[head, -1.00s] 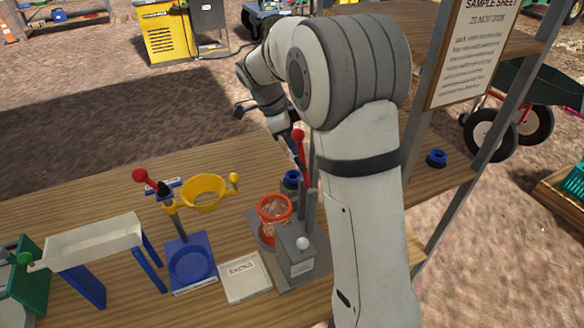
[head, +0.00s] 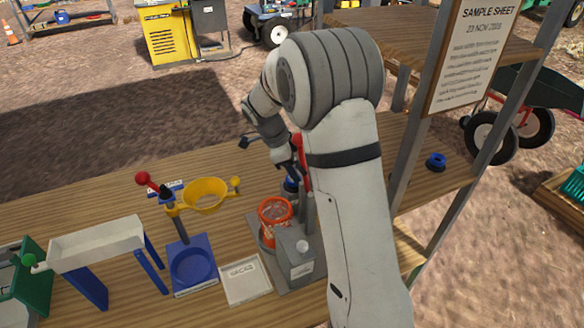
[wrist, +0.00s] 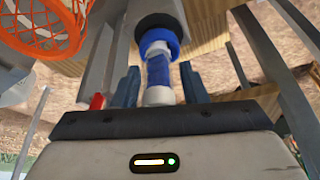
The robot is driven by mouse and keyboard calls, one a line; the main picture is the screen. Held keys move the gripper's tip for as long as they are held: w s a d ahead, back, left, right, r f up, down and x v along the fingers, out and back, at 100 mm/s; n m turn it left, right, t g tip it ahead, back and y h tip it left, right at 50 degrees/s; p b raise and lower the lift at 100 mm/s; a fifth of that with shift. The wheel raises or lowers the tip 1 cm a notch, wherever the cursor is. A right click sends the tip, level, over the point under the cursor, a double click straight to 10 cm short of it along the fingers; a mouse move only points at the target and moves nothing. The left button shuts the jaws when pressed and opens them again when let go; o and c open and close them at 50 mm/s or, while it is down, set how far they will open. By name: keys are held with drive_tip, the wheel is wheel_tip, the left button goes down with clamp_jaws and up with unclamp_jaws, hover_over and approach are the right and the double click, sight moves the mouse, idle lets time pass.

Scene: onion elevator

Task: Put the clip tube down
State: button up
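The clip tube (wrist: 158,72), a blue and white cylinder, is between the fingers of my gripper (wrist: 160,70) in the wrist view. Narrow gaps show between it and each finger, so my gripper looks open around it. The tube's far end lines up with a blue ring on a dark round piece (wrist: 158,22); I cannot tell whether it sits inside. In the head view my gripper (head: 290,165) is low behind the orange basket, over a blue-collared piece (head: 290,186). My arm hides part of this spot, and the tube cannot be made out there.
The orange net basket (head: 275,211) and a grey block (head: 296,246) stand close in front. A yellow funnel (head: 205,194) on a blue stand is to the left. A red-handled lever partly shows behind my arm. Another blue ring (head: 436,160) lies at right. The back left tabletop is clear.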

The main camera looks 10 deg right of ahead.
drive_tip(key=shift+o, duration=0.5)
drive_tip(key=shift+r, duration=0.15)
drive_tip(key=v, duration=1.1)
drive_tip(key=shift+r+b, duration=0.4)
drive_tip(key=shift+b, duration=0.05)
drive_tip(key=shift+a, duration=0.1)
